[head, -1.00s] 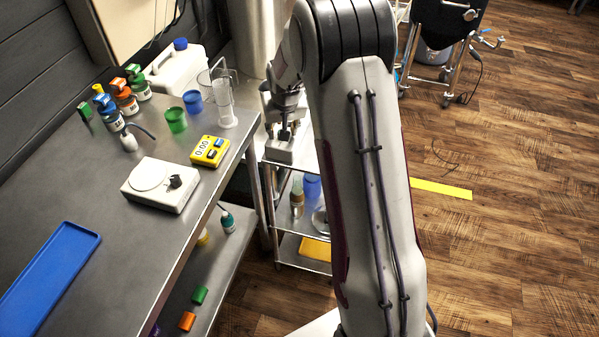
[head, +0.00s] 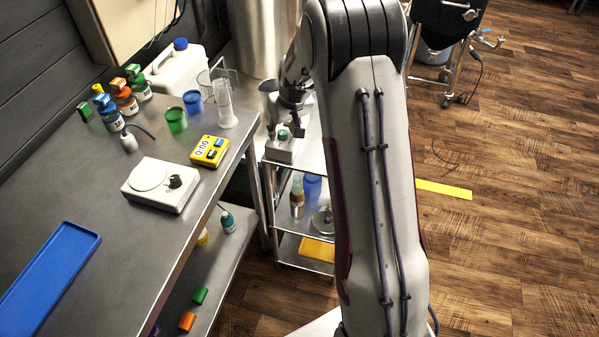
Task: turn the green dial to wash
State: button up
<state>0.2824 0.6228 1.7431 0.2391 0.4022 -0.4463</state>
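The green dial (head: 283,134) sits on top of a small pale grey device (head: 281,152) on the steel cart, beyond the bench's right end. Its markings are too small to read, so I cannot tell its setting. My gripper (head: 297,126) is just right of the dial and close to it, pointing down. Part of it is hidden behind my arm, and its fingers are small and dark. I cannot tell whether they are open or touching anything.
The cart's lower shelves (head: 290,215) hold bottles and a yellow item. On the bench stand a yellow timer (head: 210,150), a white scale (head: 160,185), a clear cylinder (head: 226,105), green and blue cups, several small bottles and a blue tray (head: 50,275). A tall metal vessel stands behind the cart.

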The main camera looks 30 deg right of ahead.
jog(key=shift+r, duration=0.1)
jog(key=v, duration=0.7)
jog(key=s+a+r+g, duration=0.1)
jog(key=s+a+r, duration=0.1)
jog(key=s, duration=0.5)
jog(key=s+a+r+m+g, duration=0.1)
jog(key=s+a+r, duration=0.1)
jog(key=s, duration=0.6)
jog(key=s+a+r+g, duration=0.1)
jog(key=s+a+r, duration=0.1)
jog(key=s+a, duration=0.2)
jog(key=shift+s+a+m, duration=0.3)
jog(key=shift+s+m, duration=0.1)
jog(key=shift+s, duration=1.5)
jog(key=shift+r, duration=0.1)
